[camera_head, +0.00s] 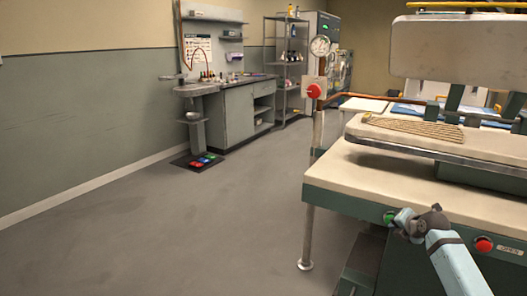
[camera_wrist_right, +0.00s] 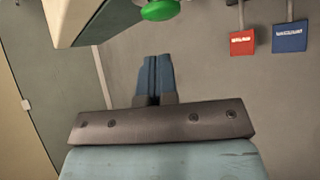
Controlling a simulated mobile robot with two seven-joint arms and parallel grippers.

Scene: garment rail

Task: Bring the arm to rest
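My right arm comes in from the lower right in the head view, and its gripper (camera_head: 402,216) is at the front of the pressing machine. In the right wrist view the two blue fingers (camera_wrist_right: 153,76) lie side by side, shut, with nothing between them. A green button (camera_head: 389,218) on the machine's front panel is just left of the fingertips in the head view. It also shows in the wrist view at the top edge (camera_wrist_right: 160,9), apart from the fingers. My left gripper is not in view.
The pressing machine (camera_head: 385,180) fills the right side. A red button (camera_head: 483,245) is right of my gripper, and a red knob (camera_head: 314,91) is on a post. Red (camera_wrist_right: 243,43) and blue (camera_wrist_right: 289,37) pedals show below. The floor to the left (camera_head: 190,235) is clear.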

